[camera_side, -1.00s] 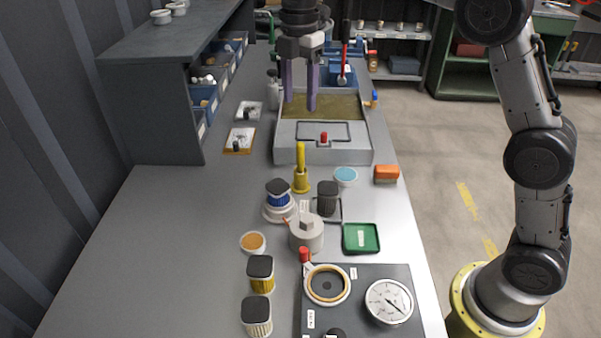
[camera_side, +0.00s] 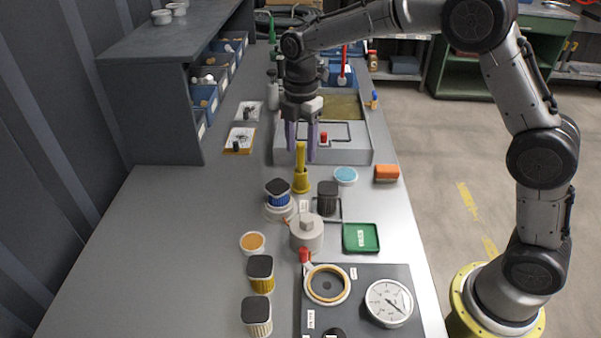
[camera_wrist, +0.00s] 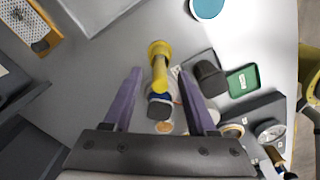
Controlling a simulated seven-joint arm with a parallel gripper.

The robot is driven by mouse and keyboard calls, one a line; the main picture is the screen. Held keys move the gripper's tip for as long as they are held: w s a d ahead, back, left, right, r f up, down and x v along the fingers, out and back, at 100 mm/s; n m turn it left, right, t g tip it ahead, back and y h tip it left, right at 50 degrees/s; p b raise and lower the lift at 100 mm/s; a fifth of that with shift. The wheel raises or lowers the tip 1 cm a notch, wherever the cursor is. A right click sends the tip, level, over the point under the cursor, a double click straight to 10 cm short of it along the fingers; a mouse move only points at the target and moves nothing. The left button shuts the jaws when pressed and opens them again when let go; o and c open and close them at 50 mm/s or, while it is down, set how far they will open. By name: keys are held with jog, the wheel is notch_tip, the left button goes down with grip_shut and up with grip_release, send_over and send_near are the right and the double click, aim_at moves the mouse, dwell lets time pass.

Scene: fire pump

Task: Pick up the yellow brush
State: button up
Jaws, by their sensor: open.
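The yellow brush (camera_side: 301,172) stands upright on the grey bench, handle up, in the middle of the side view. In the wrist view the yellow brush (camera_wrist: 159,66) shows between and beyond my fingers, foreshortened from above. My gripper (camera_side: 301,158) is open and points down, its purple fingers either side of the brush handle's top in the side view. In the wrist view my gripper (camera_wrist: 160,75) holds nothing. Whether the fingertips are level with the handle in depth is hard to tell.
A blue filter with a dark cap (camera_side: 278,192) and a dark cylinder (camera_side: 327,199) stand close in front of the brush. A grey wash tray (camera_side: 350,152) is behind it. A cyan dish (camera_side: 345,175) and an orange sponge (camera_side: 386,173) are to the right.

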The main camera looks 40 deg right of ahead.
grip_shut()
dwell(0.3)
